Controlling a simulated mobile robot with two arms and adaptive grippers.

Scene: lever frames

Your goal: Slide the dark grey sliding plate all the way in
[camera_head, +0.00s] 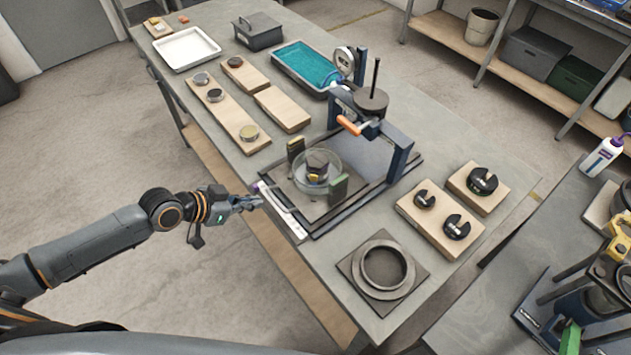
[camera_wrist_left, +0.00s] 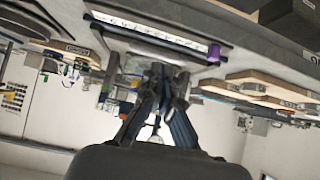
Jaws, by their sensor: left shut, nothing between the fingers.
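The dark grey sliding plate (camera_head: 308,208) lies in the base of a blue-grey frame device on the bench. It carries a round glass dish (camera_head: 317,172) with a dark block inside, between two upright blocks, yellow-black and green. A white scale strip (camera_head: 283,213) with a purple end runs along the device's near-left edge; it also shows in the left wrist view (camera_wrist_left: 150,30). My left gripper (camera_head: 259,202) is shut and empty, just left of that edge; whether it touches is unclear. Its fingers also show in the left wrist view (camera_wrist_left: 167,75). My right gripper is not in view.
A square block with a ring (camera_head: 383,267) sits at the near bench corner. Wooden boards with dark weights (camera_head: 440,218) stand right of the device. Boards (camera_head: 228,113), a white tray (camera_head: 187,48) and a teal tray (camera_head: 305,66) lie farther back. Open floor is left of the bench.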

